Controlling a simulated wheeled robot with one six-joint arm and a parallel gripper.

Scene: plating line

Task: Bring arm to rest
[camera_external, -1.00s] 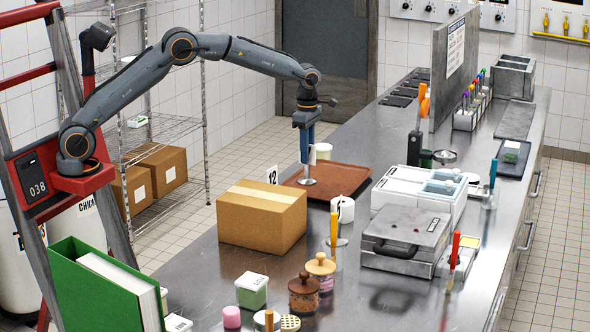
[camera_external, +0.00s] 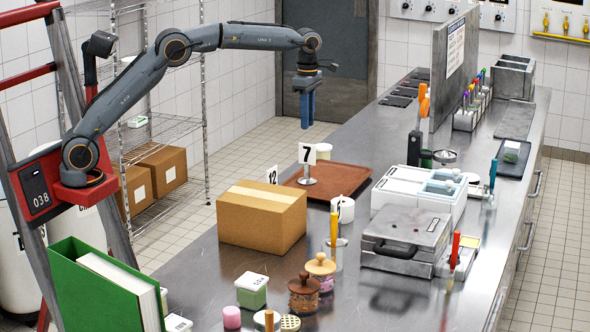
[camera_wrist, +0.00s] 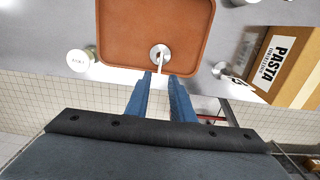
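My gripper (camera_external: 307,112) hangs in the air above the far left edge of the counter, fingers pointing down. In the wrist view its two blue fingers (camera_wrist: 161,98) stand apart with a gap between them, and nothing is held. Below it, a number 7 sign on a round metal base (camera_external: 307,160) stands upright at the near left part of the brown tray (camera_external: 345,172). The wrist view shows the sign's round base (camera_wrist: 160,56) on the tray (camera_wrist: 120,40), beyond the fingertips.
A cardboard box (camera_external: 262,220) marked PASTA in the wrist view (camera_wrist: 283,65) stands near the tray. A number 12 sign (camera_external: 272,175) is behind it. A white mug (camera_external: 343,209) and a white lidded container (camera_wrist: 80,60) are close by. A wire shelf (camera_external: 165,130) stands left of the counter.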

